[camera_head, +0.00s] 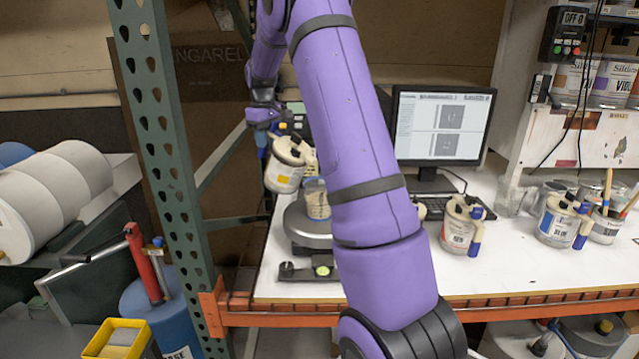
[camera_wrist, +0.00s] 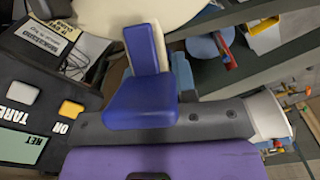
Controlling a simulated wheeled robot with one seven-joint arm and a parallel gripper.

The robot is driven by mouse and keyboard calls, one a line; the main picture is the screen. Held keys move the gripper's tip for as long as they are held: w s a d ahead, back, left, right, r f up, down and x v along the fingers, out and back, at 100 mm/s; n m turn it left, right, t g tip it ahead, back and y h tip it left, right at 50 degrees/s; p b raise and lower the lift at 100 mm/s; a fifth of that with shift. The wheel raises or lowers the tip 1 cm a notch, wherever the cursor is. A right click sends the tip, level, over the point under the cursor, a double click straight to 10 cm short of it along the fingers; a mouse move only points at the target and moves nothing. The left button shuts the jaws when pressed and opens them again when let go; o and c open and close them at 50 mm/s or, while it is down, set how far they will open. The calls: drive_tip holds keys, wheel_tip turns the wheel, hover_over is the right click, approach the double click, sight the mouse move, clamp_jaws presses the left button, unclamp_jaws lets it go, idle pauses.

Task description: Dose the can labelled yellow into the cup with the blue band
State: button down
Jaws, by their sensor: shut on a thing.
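My gripper (camera_head: 265,139) is shut on a can (camera_head: 284,172) with a white label and a yellow patch. The can is held in the air above the left end of the bench, tilted. Its pale top edge shows in the wrist view (camera_wrist: 138,14). The clear cup with the blue band (camera_head: 316,199) stands on the round scale (camera_head: 303,225), just right of and below the can. My arm hides part of the cup's right side. I cannot see any liquid flowing. The cup is not clearly visible in the wrist view.
The scale's keypad (camera_wrist: 40,100) is close by in the wrist view. A monitor (camera_head: 442,127) stands behind. Another can (camera_head: 459,226) and a blue-labelled can (camera_head: 558,221) stand at the right. A green perforated post (camera_head: 170,150) rises left of the bench.

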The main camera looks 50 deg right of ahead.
drive_tip(key=shift+r, duration=0.2)
drive_tip(key=shift+s+d+r+t+p, duration=0.1)
drive_tip(key=shift+s+r+t+p, duration=0.25)
drive_tip(key=shift+s+r, duration=0.35)
drive_tip(key=shift+s+d+r+t+p, duration=0.1)
drive_tip(key=shift+s+r+t+p, duration=0.25)
drive_tip(key=shift+r, duration=0.6)
drive_tip(key=shift+s+r+t+p, duration=0.35)
drive_tip(key=shift+s+r, duration=0.2)
drive_tip(key=shift+r, duration=0.25)
idle(1.5)
drive_tip(key=shift+s+r+p, duration=0.1)
drive_tip(key=shift+r+p, duration=0.05)
drive_tip(key=shift+p, duration=0.45)
idle(3.2)
